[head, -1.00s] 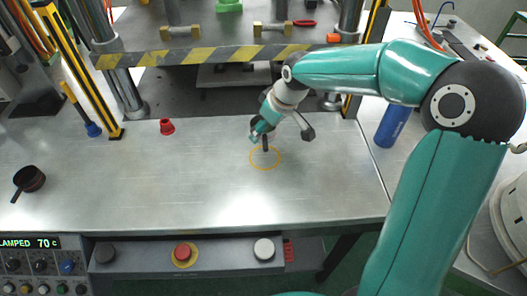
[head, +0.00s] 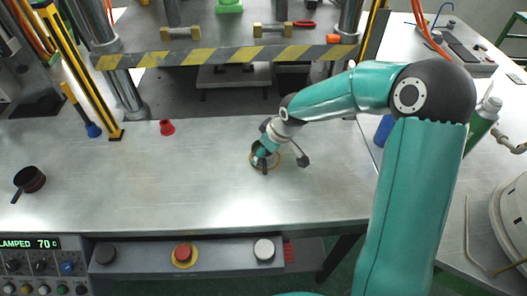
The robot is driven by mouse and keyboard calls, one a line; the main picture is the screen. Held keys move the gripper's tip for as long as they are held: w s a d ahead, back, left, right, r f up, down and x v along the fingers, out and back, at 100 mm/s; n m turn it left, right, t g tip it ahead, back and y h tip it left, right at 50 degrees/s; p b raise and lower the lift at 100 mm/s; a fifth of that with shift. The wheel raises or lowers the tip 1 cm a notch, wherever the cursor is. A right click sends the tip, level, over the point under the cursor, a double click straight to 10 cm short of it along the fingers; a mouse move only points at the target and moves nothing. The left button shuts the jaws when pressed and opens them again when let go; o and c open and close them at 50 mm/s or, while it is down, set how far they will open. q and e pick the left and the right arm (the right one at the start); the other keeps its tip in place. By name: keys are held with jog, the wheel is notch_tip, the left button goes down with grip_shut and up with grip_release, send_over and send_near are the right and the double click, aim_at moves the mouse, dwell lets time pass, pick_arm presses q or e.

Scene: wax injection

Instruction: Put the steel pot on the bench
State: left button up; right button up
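No clearly steel-coloured pot can be made out. A small dark pot with a handle (head: 30,179) stands at the bench's left end, well apart from the gripper. My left gripper is not in view.
A red cup-like piece (head: 166,127) stands at the bench's back edge. A striped press bar (head: 230,55) crosses behind. A blue-handled tool (head: 92,129) is at back left. The bench's middle left is clear.

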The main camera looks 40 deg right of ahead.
jog(key=o, duration=1.3)
jog(key=shift+c, duration=0.2)
jog(key=shift+r, duration=0.15)
jog(key=v, duration=1.1)
jog(key=shift+r, duration=0.4)
jog(key=shift+s+r, duration=0.1)
jog(key=shift+s, duration=0.1)
